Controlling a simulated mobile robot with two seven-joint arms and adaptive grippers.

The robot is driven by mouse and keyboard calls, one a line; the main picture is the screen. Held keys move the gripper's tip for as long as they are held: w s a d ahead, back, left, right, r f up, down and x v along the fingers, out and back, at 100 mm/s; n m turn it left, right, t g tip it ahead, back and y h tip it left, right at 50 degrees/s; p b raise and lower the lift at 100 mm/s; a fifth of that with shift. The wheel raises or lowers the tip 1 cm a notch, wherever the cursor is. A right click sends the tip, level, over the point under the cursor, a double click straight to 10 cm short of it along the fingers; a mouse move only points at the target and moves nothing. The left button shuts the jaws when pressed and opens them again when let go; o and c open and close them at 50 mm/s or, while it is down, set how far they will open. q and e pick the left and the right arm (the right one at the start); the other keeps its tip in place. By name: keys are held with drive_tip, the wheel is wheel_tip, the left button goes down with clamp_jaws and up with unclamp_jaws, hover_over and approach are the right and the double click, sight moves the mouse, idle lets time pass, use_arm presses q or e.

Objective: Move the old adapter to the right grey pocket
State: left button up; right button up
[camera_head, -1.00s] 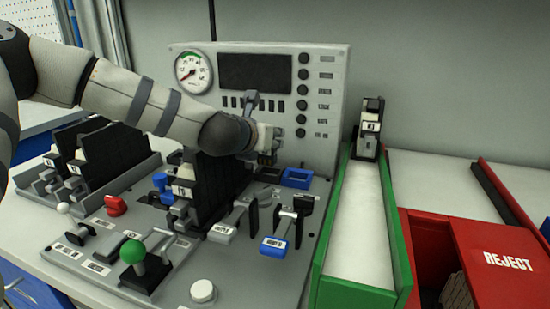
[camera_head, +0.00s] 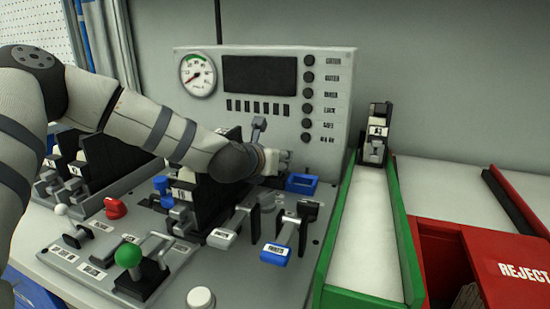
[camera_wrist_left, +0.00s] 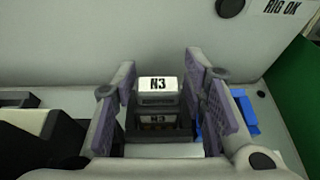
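My left gripper (camera_head: 272,163) is low over the grey fixture panel, in front of the upright console. In the left wrist view its two purple-padded fingers (camera_wrist_left: 163,100) close around a dark adapter with a white N3 label (camera_wrist_left: 158,84). Its lower body spans the gap between the pads. In the head view my gripper and forearm hide most of this adapter. The blue pocket (camera_head: 302,183) is just right of my gripper and also shows in the left wrist view (camera_wrist_left: 245,112). The grey pocket beneath my gripper is largely hidden. My right gripper is not in view.
A green-walled chute (camera_head: 408,245) is to the right, with another labelled adapter (camera_head: 376,135) at its far end. A red reject bin (camera_head: 500,265) lies beyond. Dark racked adapters (camera_head: 105,160), levers and a green knob (camera_head: 130,254) crowd the left and front.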

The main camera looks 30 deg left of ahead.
use_arm(q)
drive_tip(key=shift+r, duration=0.25)
drive_tip(key=p+v, duration=0.3)
drive_tip(key=v, duration=0.9)
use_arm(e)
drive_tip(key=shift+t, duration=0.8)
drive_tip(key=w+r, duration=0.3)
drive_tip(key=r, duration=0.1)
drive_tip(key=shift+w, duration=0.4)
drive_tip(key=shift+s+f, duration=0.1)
